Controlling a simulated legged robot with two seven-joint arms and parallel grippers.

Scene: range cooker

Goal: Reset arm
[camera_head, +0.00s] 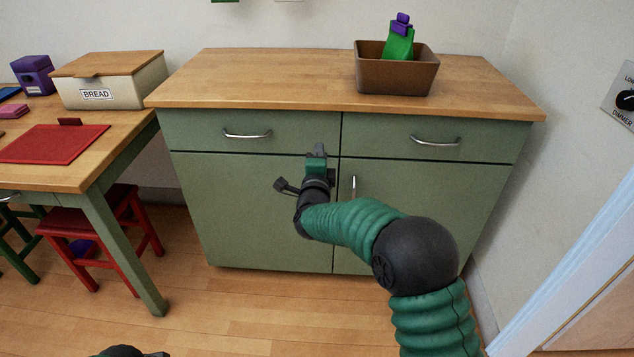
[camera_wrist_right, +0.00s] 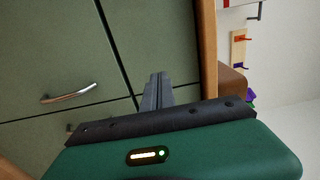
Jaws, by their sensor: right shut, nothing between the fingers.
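My right arm (camera_head: 345,222) reaches forward from the lower right in the head view. Its gripper (camera_head: 317,152) is in front of the green cabinet (camera_head: 255,205), near the gap between the two drawers and below the wooden top. In the right wrist view the gripper's two fingers (camera_wrist_right: 157,92) lie together, shut, with nothing between them. The cabinet doors and a metal handle (camera_wrist_right: 67,93) show behind them. Whether the gripper touches the cabinet is not clear. My left gripper does not show. A dark part of my own body shows at the bottom left edge of the head view.
A brown bin (camera_head: 397,75) with a green and purple item stands on the cabinet top (camera_head: 250,80). At left, a table (camera_head: 60,178) holds a bread box (camera_head: 110,85) and a red mat (camera_head: 50,144). A red stool (camera_head: 80,225) is under it. Floor is clear before the cabinet.

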